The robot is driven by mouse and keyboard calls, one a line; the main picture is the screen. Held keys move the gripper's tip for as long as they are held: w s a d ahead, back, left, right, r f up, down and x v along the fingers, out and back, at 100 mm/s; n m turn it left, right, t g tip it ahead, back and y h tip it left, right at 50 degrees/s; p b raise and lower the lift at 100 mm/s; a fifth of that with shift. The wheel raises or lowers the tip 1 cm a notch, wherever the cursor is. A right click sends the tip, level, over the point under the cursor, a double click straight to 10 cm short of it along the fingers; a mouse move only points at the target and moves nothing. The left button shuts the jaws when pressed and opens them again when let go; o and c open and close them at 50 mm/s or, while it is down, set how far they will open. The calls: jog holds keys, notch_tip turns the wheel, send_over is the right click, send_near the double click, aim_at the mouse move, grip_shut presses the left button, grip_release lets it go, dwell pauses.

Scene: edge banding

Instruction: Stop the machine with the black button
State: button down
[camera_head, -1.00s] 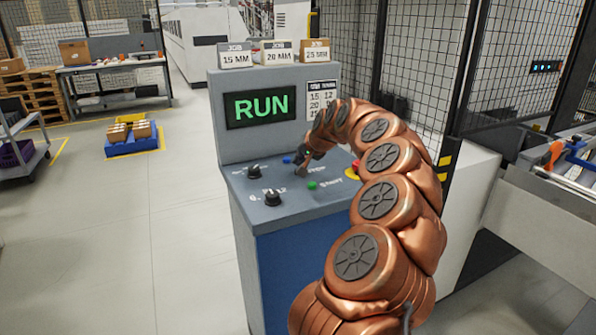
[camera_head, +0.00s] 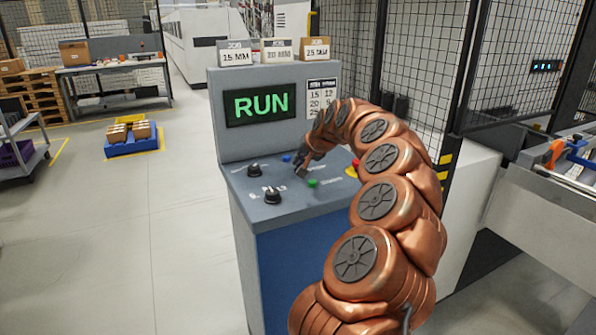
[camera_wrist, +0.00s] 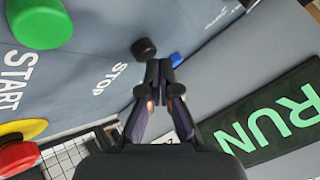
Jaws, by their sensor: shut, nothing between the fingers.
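The grey control panel (camera_head: 240,185) has a screen (camera_head: 261,104) reading RUN in green. In the wrist view, a black button (camera_wrist: 143,48) stands beside the STOP label (camera_wrist: 108,77). My gripper (camera_wrist: 160,66) is shut and empty. Its fingertips show just beside the black button in that view; I cannot tell whether they touch it. In the head view my gripper (camera_head: 300,170) is low over the panel and hides the black button.
A green START button (camera_head: 312,183), a blue button (camera_head: 287,159), a red-on-yellow button (camera_head: 355,165) and black knobs (camera_head: 272,197) (camera_head: 254,170) surround my gripper. Job boxes (camera_head: 276,50) stand on top of the console. A mesh fence (camera_head: 430,60) is behind on the right.

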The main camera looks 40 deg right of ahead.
jog(key=shift+f+b, duration=0.45)
dwell(0.9)
dwell(0.3)
jog(key=shift+r, duration=0.9)
jog(key=shift+r+p, duration=0.9)
jog(key=shift+r, duration=1.6)
